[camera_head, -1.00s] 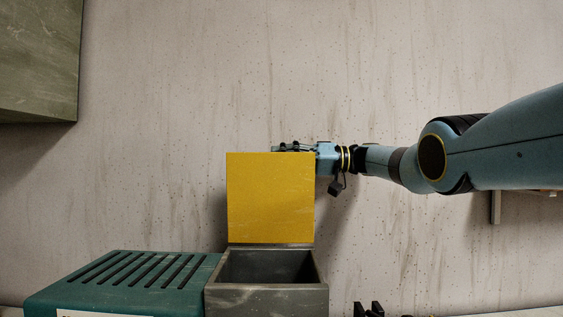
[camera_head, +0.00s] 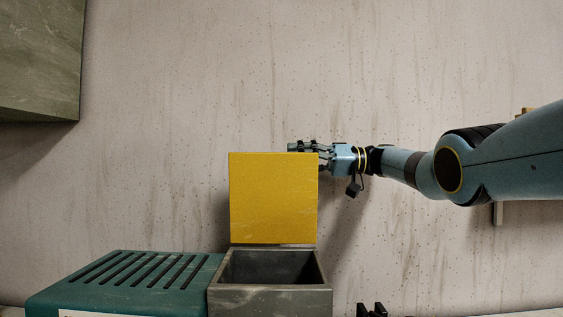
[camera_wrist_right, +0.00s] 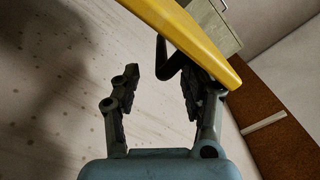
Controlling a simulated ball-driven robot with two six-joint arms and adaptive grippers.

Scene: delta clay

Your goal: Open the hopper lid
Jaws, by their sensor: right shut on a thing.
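The hopper lid (camera_head: 274,198) is a yellow square panel. It stands upright at the back edge of the open grey hopper (camera_head: 270,298), whose dark inside shows. My right gripper (camera_head: 292,147) is at the lid's top right edge, partly behind it. In the right wrist view the yellow lid (camera_wrist_right: 190,35) crosses the top, with a black handle (camera_wrist_right: 165,62) below it. The gripper (camera_wrist_right: 160,92) is shut on this handle, though a gap shows between its fingers and the exact contact is unclear. My left gripper is out of view.
A green slotted box (camera_head: 130,282) stands against the hopper's left side. A greenish cabinet (camera_head: 38,60) hangs at upper left. A small dark object (camera_head: 371,310) shows at the bottom edge, right of the hopper. The wall area above the lid is clear.

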